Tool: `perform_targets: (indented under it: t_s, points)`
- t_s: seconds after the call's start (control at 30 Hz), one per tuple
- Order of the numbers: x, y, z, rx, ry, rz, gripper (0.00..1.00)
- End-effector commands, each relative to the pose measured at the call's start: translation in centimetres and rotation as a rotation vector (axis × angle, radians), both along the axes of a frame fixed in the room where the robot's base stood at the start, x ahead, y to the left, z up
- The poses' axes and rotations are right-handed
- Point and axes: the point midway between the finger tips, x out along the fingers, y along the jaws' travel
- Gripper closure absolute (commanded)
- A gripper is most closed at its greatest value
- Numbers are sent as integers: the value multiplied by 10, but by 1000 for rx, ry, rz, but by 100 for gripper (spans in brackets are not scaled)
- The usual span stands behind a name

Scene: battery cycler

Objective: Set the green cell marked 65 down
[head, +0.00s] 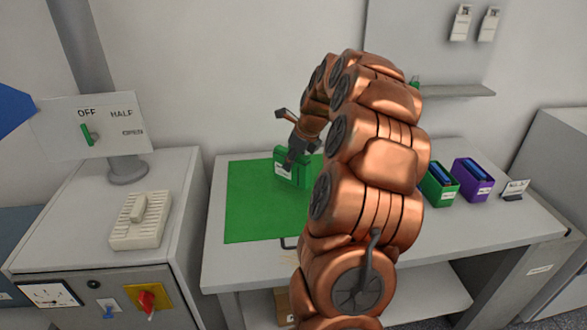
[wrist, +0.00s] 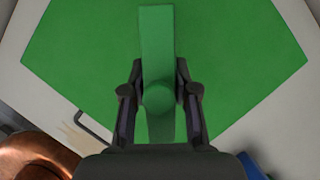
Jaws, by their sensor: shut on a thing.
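A green cell (head: 297,177) with a white label is upright over the green mat (head: 248,212); its marking is too small to read. My gripper (head: 297,157) is shut on it from above. In the wrist view, the cell (wrist: 157,45) lies between the two dark fingers of my gripper (wrist: 158,100), with the mat (wrist: 235,60) behind it. I cannot tell whether its underside touches the mat. My arm hides the right part of the mat in the head view.
A green bin (head: 439,190) and a purple bin (head: 474,182) hold blue things on the right of the bench (head: 520,222), near a small card (head: 515,189). On the left stand a cabinet with a cream block (head: 141,222) and an OFF/HALF/OPEN sign (head: 95,125).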

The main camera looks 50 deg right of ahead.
Motion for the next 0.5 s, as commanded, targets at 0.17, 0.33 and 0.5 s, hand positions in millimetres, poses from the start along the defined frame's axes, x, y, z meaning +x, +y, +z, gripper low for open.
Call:
perform_targets:
  t_s: [0.17, 0.33, 0.5]
  points:
    - [0, 0, -11, 2, -1, -1, 100]
    - [0, 0, -31, 3, 0, -2, 100]
    - [0, -1, -34, -2, -2, -2, 100]
